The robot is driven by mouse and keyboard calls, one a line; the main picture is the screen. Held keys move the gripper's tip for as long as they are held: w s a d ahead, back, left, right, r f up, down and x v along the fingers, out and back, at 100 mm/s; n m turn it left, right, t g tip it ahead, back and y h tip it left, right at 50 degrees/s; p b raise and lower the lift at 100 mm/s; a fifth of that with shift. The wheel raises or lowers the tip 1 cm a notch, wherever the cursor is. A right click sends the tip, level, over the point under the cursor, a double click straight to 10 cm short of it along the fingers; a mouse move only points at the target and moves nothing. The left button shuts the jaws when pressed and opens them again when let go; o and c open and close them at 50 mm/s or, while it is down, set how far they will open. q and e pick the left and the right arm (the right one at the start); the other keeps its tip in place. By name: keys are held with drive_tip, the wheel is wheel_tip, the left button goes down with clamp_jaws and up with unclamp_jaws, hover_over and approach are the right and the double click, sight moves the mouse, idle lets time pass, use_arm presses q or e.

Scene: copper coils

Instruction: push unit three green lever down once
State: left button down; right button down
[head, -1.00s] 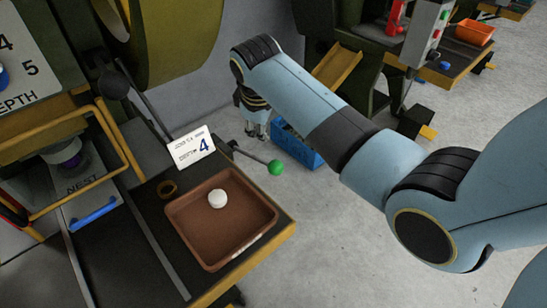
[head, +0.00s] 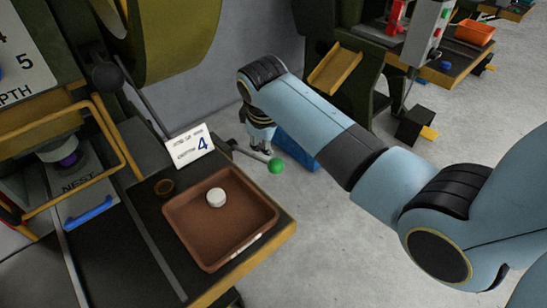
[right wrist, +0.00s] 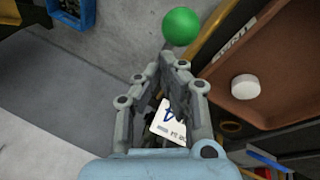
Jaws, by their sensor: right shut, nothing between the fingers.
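The green lever is a dark rod ending in a round green knob (head: 275,166), sticking out beside the front of the machine table. The knob also shows in the right wrist view (right wrist: 182,26), at the top, just past my fingertips. My right gripper (head: 264,147) points down close to the rod, a little behind and left of the knob. In the right wrist view my right gripper (right wrist: 177,63) is shut and empty, with a small visible gap to the knob. I cannot tell whether it touches the rod. My left gripper is out of view.
A brown tray (head: 183,235) with a white round piece (head: 216,197) lies on the table. A blue crate (head: 298,152) is on the floor behind the knob.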

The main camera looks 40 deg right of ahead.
sight(271, 162)
idle(0.8)
drive_tip(key=shift+s+f, duration=0.15)
drive_tip(key=shift+f, duration=0.25)
drive_tip(key=shift+s+f, duration=0.3)
drive_tip(key=shift+f, duration=0.5)
drive_tip(key=shift+s+f, duration=0.3)
drive_tip(key=shift+f, duration=0.45)
drive_tip(key=shift+s+f, duration=0.3)
drive_tip(key=shift+f, duration=0.5)
idle(2.1)
drive_tip(key=shift+r, duration=0.1)
idle(0.4)
drive_tip(key=shift+w+r+p, duration=0.35)
drive_tip(key=shift+r+p, duration=0.35)
drive_tip(key=shift+r, duration=0.2)
drive_tip(key=shift+w+r+p, duration=0.35)
drive_tip(key=shift+r+p, duration=0.4)
drive_tip(key=shift+r, duration=0.1)
drive_tip(key=shift+w+r+p, duration=0.35)
drive_tip(key=shift+r+p, duration=0.35)
drive_tip(key=shift+r, duration=0.2)
drive_tip(key=shift+w+a+r+p, duration=0.1)
drive_tip(key=shift+w+r+p, duration=0.2)
drive_tip(key=shift+r+p, duration=0.45)
drive_tip(key=shift+w+d+r+p, duration=0.1)
drive_tip(key=shift+w+r+p, duration=0.2)
drive_tip(key=shift+r+p, duration=0.5)
drive_tip(key=shift+w+a+r+p, duration=0.1)
drive_tip(key=shift+w+r+p, duration=0.2)
drive_tip(key=shift+r+p, duration=0.45)
